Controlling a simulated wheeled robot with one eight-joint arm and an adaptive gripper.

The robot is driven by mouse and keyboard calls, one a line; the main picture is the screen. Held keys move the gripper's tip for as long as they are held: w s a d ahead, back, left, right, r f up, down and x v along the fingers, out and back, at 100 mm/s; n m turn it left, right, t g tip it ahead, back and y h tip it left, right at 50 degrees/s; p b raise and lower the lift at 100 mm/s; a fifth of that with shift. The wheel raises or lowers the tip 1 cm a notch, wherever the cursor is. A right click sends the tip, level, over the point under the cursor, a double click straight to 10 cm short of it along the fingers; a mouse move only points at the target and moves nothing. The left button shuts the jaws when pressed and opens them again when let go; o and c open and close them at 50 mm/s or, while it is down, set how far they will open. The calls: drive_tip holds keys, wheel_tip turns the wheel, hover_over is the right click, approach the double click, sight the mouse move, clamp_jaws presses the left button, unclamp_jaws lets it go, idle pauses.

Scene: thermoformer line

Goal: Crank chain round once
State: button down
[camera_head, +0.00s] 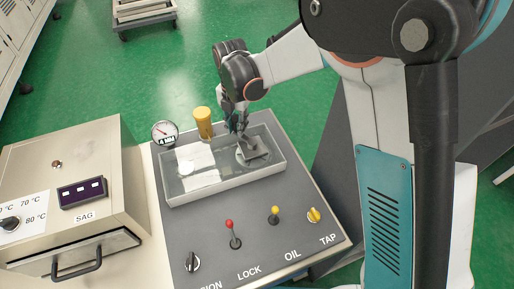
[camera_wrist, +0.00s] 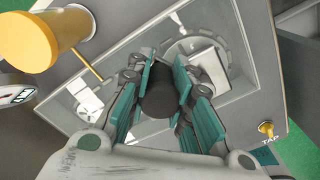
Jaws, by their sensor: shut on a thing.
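My gripper (camera_head: 239,122) reaches down over the right part of a shallow grey tray-like housing (camera_head: 228,190) on the sloped panel. In the wrist view my gripper (camera_wrist: 164,72) has its teal-padded fingers shut on a black cylindrical grip (camera_wrist: 158,102), which looks like the crank handle. Beyond the fingers a round grey wheel (camera_wrist: 229,58) with a pale block shows inside the housing. A smaller white part (camera_wrist: 88,104) lies to the left in the wrist view. No chain can be made out clearly, and the crank's arm is mostly hidden by the fingers.
A yellow cylinder (camera_head: 203,122) and a round gauge (camera_head: 165,133) stand behind the housing. A red-knobbed LOCK lever (camera_head: 230,226), a yellow-knobbed OIL lever (camera_head: 275,210) and a yellow TAP knob (camera_head: 314,215) are in front. A beige SAG box (camera_head: 85,155) stands left.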

drive_tip(key=shift+w+d+f, duration=0.1)
drive_tip(key=shift+w+d, duration=0.25)
drive_tip(key=shift+d, duration=0.15)
drive_tip(key=shift+w+d, duration=0.55)
drive_tip(key=shift+d, duration=0.5)
drive_tip(key=shift+w+d, duration=0.2)
drive_tip(key=shift+d, duration=0.75)
